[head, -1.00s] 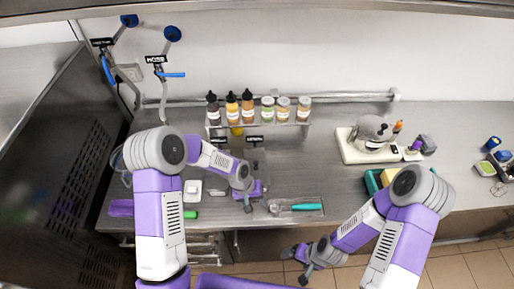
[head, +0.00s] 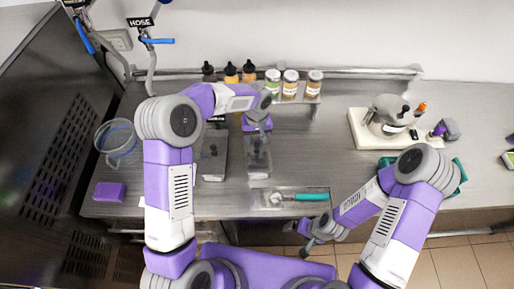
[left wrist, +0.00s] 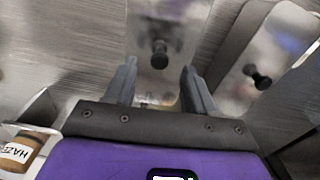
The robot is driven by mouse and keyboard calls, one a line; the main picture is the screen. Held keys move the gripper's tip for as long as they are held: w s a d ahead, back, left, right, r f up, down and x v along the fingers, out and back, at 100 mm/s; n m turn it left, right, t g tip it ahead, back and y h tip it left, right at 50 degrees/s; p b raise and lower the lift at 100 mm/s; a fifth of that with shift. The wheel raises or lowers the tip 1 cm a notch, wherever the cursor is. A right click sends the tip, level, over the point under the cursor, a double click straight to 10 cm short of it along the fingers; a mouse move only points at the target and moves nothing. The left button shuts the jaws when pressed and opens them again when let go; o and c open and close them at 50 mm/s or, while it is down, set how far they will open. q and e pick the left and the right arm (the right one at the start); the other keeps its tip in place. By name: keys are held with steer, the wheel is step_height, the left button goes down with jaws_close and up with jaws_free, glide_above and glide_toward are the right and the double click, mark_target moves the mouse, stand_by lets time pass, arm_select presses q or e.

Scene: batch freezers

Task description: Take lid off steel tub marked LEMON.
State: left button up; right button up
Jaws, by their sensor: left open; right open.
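Two narrow steel tubs with lids stand side by side on the counter, the left tub (head: 213,165) and the right tub (head: 257,165). Neither name label is readable now, so I cannot tell which is LEMON. My left gripper (head: 257,123) is above the back end of the right tub. In the left wrist view its open fingers (left wrist: 158,72) stand either side of a steel lid (left wrist: 172,12) with a black knob (left wrist: 160,55), not gripping it. A second knob (left wrist: 257,77) shows on the neighbouring lid. My right gripper (head: 305,238) is open and empty at the counter's front edge.
A rack with bottles and jars (head: 290,84) stands behind the tubs; one jar (left wrist: 15,150) shows close by in the left wrist view. A turquoise-handled tool (head: 305,197) lies in a front tray. A purple block (head: 109,192) and a clear round container (head: 117,138) are at left.

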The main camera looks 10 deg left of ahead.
mark_target(257, 144)
arm_select(q)
steer(key=shift+f, duration=1.6)
steer(key=shift+c, duration=0.5)
jaws_close()
steer(key=shift+r, duration=0.1)
